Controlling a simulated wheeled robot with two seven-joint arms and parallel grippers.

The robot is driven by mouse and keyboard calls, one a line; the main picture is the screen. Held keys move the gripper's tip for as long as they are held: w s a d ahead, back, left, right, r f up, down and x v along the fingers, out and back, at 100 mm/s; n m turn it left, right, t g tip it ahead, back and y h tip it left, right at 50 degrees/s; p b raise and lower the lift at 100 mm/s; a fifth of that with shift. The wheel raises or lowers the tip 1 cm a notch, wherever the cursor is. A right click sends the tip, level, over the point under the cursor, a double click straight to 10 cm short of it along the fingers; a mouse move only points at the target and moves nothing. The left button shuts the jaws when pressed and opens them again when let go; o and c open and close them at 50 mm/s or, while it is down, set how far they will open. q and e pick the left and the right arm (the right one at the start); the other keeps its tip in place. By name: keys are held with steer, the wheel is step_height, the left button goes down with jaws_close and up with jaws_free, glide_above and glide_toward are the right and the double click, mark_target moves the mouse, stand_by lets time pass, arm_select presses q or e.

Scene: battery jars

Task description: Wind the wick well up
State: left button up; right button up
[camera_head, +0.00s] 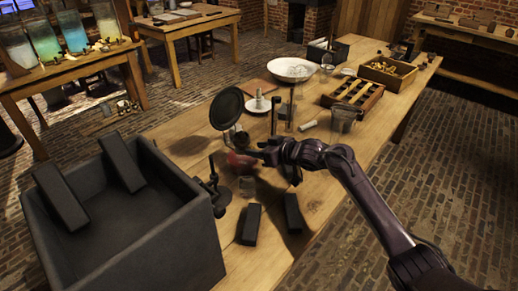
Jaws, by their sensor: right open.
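A lamp-like piece with a round dark disc (227,108) stands on the table, left of the middle. A small reddish, blurred part (238,161) shows below the disc, partly behind my right gripper. I cannot make out the wick or its winding knob. My right gripper (258,155) is open, close beside the reddish part; I cannot tell whether it touches. Its dark arm comes in from the lower right. My left gripper is not in view.
A large dark open box (200,237) fills the table's near left end, with two dark blocks inside. Two dark bars (250,224) (292,212) lie beside it.

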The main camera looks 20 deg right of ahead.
steer(key=shift+c, duration=0.3)
jaws_close()
steer(key=shift+n, duration=0.3)
steer(key=shift+s+a+f+n+t+h+b, duration=0.1)
steer(key=shift+s+a+n+t+h+b, duration=0.1)
steer(key=shift+n+t+h+b, duration=0.95)
steer(key=shift+s+a+f+n+t+h+b, duration=0.2)
steer(key=shift+n+h+b, duration=0.45)
steer(key=shift+n, duration=0.9)
steer(key=shift+w+r, duration=0.15)
